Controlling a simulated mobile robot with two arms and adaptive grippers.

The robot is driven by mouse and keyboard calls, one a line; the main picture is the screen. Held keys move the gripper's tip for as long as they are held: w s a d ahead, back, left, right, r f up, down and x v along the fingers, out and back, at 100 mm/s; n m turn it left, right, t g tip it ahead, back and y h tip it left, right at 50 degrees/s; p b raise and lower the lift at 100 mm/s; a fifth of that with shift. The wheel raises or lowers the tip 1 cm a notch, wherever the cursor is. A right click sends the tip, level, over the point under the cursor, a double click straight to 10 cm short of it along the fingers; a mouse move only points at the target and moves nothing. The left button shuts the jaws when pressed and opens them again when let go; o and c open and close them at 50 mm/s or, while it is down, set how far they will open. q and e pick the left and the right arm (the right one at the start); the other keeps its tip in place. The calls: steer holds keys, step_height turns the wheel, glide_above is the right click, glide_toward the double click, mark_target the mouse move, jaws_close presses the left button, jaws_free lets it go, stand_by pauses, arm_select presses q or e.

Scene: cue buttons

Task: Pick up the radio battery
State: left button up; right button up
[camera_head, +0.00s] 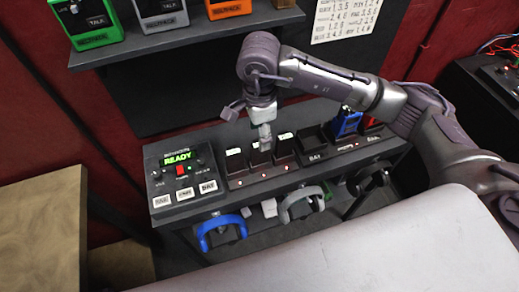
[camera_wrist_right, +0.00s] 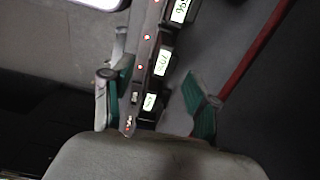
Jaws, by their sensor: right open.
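Dark battery blocks with lit pale labels sit in a row in the charger on the console: a left one (camera_head: 234,163), a middle one (camera_head: 259,159) and a right one (camera_head: 284,151). In the right wrist view lit labels show on the row, one reading about 70 (camera_wrist_right: 163,62) and a smaller one (camera_wrist_right: 150,102) between the fingers. My right gripper (camera_head: 265,140) points down over the middle of the row, open and empty. Its green-padded fingers (camera_wrist_right: 160,98) show apart on both sides of the row. I cannot tell whether they touch a battery. My left gripper is out of view.
A control box (camera_head: 180,165) reading READY stands left of the row. Headsets (camera_head: 221,232) hang below the front edge. A shelf (camera_head: 190,38) with radios is above.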

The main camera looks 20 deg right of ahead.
mark_target(259, 155)
steer(key=f, duration=0.2)
steer(key=shift+w+f, duration=0.3)
steer(key=shift+w, duration=0.05)
steer(key=shift+f+p, duration=0.95)
steer(key=shift+p, duration=0.2)
steer(key=shift+d+f+p, duration=0.1)
steer(key=shift+f+p, duration=0.45)
steer(key=shift+f, duration=0.1)
step_height(259, 155, down, 3)
steer(key=shift+w+r, duration=0.1)
steer(key=shift+r, duration=0.1)
steer(key=c, duration=0.8)
steer(key=shift+c, duration=1.2)
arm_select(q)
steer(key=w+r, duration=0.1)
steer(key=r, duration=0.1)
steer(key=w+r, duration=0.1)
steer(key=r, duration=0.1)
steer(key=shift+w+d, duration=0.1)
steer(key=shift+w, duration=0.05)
arm_select(e)
jaws_close()
